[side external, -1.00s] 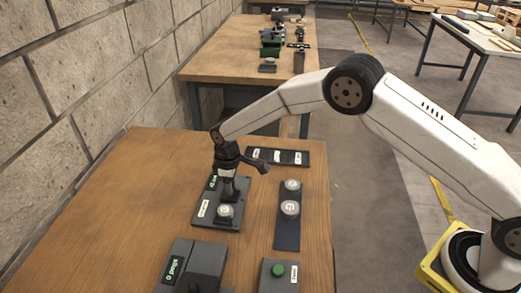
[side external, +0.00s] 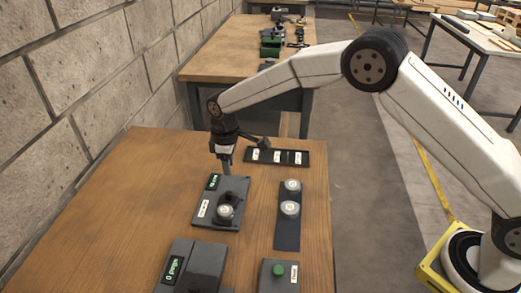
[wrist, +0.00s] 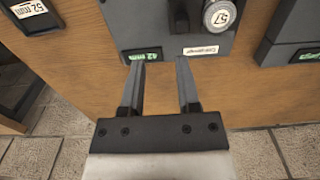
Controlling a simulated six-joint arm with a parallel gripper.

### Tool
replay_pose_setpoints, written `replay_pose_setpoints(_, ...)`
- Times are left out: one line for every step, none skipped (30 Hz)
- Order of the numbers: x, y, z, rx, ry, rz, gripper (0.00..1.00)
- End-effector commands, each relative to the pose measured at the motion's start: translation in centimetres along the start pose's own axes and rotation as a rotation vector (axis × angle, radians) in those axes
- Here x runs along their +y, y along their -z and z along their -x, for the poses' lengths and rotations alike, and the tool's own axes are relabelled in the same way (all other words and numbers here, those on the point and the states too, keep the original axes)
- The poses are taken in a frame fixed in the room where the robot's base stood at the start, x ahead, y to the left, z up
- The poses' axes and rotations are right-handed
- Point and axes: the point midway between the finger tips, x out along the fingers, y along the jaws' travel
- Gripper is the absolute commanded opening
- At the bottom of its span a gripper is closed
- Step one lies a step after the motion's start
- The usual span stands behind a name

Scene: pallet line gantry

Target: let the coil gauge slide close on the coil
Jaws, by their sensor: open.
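The coil gauge (side external: 208,222) is a dark flat plate with a lit green display and a white label, lying on the wooden table. A silvery round coil (side external: 225,211) sits on it at the near side. In the wrist view the coil (wrist: 222,14) shows "57" at the top edge, and the gauge's dark slide piece (wrist: 180,17) stands just left of it; I cannot tell whether they touch. The display (wrist: 142,55) seems to read 42 mm. My gripper (side external: 227,172) is open and empty above the gauge's far end; its fingertips (wrist: 160,64) point toward the display edge.
A dark strip (side external: 287,235) with two round coils lies right of the gauge. A black labelled tray (side external: 300,165) lies behind it. A grey display unit (side external: 205,262) and a green-button box (side external: 279,284) stand in front. A block wall (side external: 70,90) is at left.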

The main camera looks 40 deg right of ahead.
Motion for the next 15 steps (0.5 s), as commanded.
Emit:
replay_pose_setpoints(0.0, 0.0, 0.0, 0.0, 0.0, 0.0, 0.41)
replay_pose_setpoints(0.0, 0.0, 0.0, 0.0, 0.0, 0.0, 0.41)
replay_pose_setpoints(0.0, 0.0, 0.0, 0.0, 0.0, 0.0, 0.41)
replay_pose_setpoints(0.0, 0.0, 0.0, 0.0, 0.0, 0.0, 0.41)
replay_pose_setpoints(0.0, 0.0, 0.0, 0.0, 0.0, -0.001, 0.41)
replay_pose_setpoints(0.0, -0.1, 0.0, 0.0, 0.0, -0.002, 0.41)
replay_pose_setpoints(0.0, -0.1, 0.1, 0.001, 0.0, -0.004, 0.41)
replay_pose_setpoints(0.1, -0.2, 0.1, 0.001, -0.001, -0.007, 0.41)
replay_pose_setpoints(0.1, -0.4, 0.2, 0.002, -0.001, -0.013, 0.41)
replay_pose_setpoints(0.2, -0.6, 0.4, 0.004, -0.002, -0.018, 0.41)
replay_pose_setpoints(0.2, -0.8, 0.5, 0.007, -0.003, -0.025, 0.41)
replay_pose_setpoints(0.3, -1.1, 0.7, 0.009, -0.005, -0.036, 0.41)
replay_pose_setpoints(0.4, -1.4, 0.9, 0.012, -0.006, -0.045, 0.41)
replay_pose_setpoints(0.5, -1.8, 1.1, 0.014, -0.007, -0.056, 0.41)
replay_pose_setpoints(0.6, -2.4, 1.4, 0.018, -0.009, -0.072, 0.41)
